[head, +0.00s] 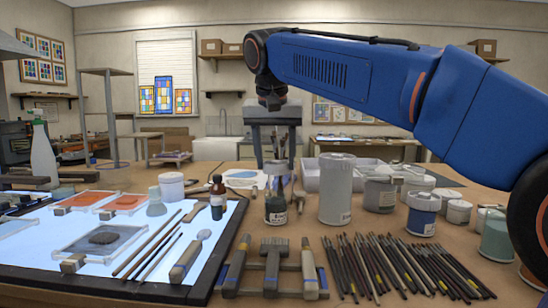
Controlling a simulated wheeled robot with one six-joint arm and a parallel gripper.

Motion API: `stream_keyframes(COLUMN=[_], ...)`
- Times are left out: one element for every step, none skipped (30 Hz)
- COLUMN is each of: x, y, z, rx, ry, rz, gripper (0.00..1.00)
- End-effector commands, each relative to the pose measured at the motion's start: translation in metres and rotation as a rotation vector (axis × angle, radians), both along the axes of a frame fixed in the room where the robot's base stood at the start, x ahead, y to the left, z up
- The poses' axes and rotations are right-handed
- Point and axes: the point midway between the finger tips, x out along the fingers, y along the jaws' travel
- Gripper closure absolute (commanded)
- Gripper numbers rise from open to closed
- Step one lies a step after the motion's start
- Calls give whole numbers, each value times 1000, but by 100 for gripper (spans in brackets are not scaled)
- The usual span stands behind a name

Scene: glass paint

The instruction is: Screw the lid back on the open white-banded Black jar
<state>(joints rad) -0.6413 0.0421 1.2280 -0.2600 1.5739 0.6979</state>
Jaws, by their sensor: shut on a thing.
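My gripper (275,163) hangs over the middle of the table with its fingers pointing down. It is shut on a small grey, lid-like piece (278,167), partly hidden between the fingers. Right below stands a small glass jar (276,208) with dark contents and a pale label. The held piece appears just above the jar's mouth; whether they touch I cannot tell. A small dark jar with a pale band (216,208) stands to the left, by the light panel. Lettering is too small to read, so I cannot tell for sure which jar is Black.
A tall grey canister (336,188) stands close right of the glass jar. Brushes (400,265) and wide tools (273,268) lie in front. A lit panel (110,280) with glass pieces fills the left.

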Motion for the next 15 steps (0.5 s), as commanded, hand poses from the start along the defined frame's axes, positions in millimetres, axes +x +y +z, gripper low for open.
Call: stream_keyframes(x=[0,0,1,1,1,1,1,1,1,1,1,1,2,2,2], y=[-2,-2,-3,-3,-3,-4,-4,-5,-5,-6,-6,-6,-7,-7,-7], z=[0,-1,-1,-2,-2,-2,-2,-2,-3,-4,-4,-4,-5,-5,-5], rx=[1,1,1,1,1,1,1,2,0,1,0,1,1,1,1], ry=[-2,0,0,-1,0,0,-1,-2,-1,1,0,0,0,0,0], rz=[42,71,108,137,165,202,230,257,292,320,347,382,408,434,470], gripper=[67,67,67,67,67,67,67,67,67,67,67,67,67,67,67])
